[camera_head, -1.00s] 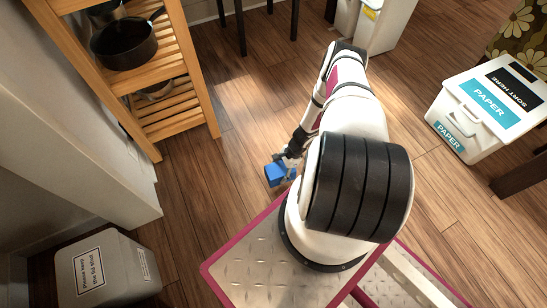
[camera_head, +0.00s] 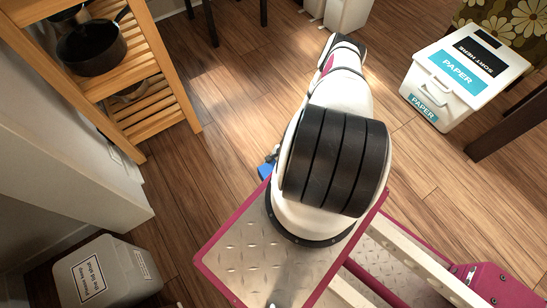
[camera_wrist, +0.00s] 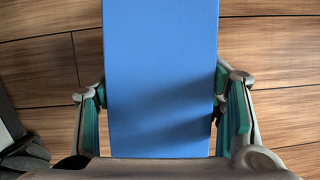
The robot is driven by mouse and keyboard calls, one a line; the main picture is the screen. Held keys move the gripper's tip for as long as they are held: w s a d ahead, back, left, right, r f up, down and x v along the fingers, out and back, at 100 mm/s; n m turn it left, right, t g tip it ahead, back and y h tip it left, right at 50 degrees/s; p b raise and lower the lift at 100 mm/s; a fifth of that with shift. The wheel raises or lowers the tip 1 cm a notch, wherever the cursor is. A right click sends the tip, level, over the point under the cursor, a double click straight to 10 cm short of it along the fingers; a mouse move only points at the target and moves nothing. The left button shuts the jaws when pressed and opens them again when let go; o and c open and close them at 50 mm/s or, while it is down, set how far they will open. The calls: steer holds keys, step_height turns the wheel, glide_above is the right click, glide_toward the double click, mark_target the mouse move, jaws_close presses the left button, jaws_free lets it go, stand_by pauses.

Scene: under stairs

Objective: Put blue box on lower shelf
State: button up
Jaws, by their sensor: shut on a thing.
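The blue box (camera_wrist: 160,70) fills the middle of the wrist view, between the green-padded fingers of my gripper (camera_wrist: 160,110). My gripper is shut on it. In the head view only a small part of the blue box (camera_head: 266,171) shows, left of my arm and just beyond my base; my arm hides most of it and the gripper. The wooden shelf unit (camera_head: 160,65) stands at the upper left. Its lower shelf (camera_head: 170,115) is slatted and has a dark pan partly hidden on it.
A black pan (camera_head: 92,48) sits on a higher shelf. A grey bin (camera_head: 130,275) stands at lower left, beside a white wall. A white paper bin (camera_head: 465,78) stands at upper right. Wooden floor (camera_head: 215,130) is clear between shelf unit and arm.

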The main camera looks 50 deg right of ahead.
steer(key=shift+w, duration=0.1)
steer(key=shift+c, duration=0.3)
steer(key=w+a+r+n+g, duration=0.1)
steer(key=w+r+n, duration=0.2)
steer(key=w+r, duration=0.5)
steer(key=w+a+r+n+g, duration=0.15)
steer(key=w+r+n, duration=0.25)
steer(key=r, duration=0.7)
steer(key=w+a+r+n+g, duration=0.1)
steer(key=w+r+n, duration=0.2)
steer(key=w+r, duration=0.55)
steer(key=s+a+r+n+g+h, duration=0.15)
steer(key=a+r+n, duration=0.3)
steer(key=r, duration=0.75)
steer(key=s+a+r+n+h, duration=0.1)
steer(key=s+a+r+n, duration=0.3)
steer(key=r, duration=0.8)
steer(key=s+a+r+n+g+h, duration=0.15)
steer(key=a+r+n, duration=0.35)
steer(key=r, duration=0.6)
step_height(320, 180, up, 17)
steer(key=s+m+p, duration=0.1)
steer(key=s+p, duration=0.1)
steer(key=p, duration=2.5)
steer(key=shift+s+a+f, duration=0.2)
steer(key=shift+s+a, duration=0.1)
steer(key=shift+a, duration=0.05)
steer(key=shift+t, duration=0.25)
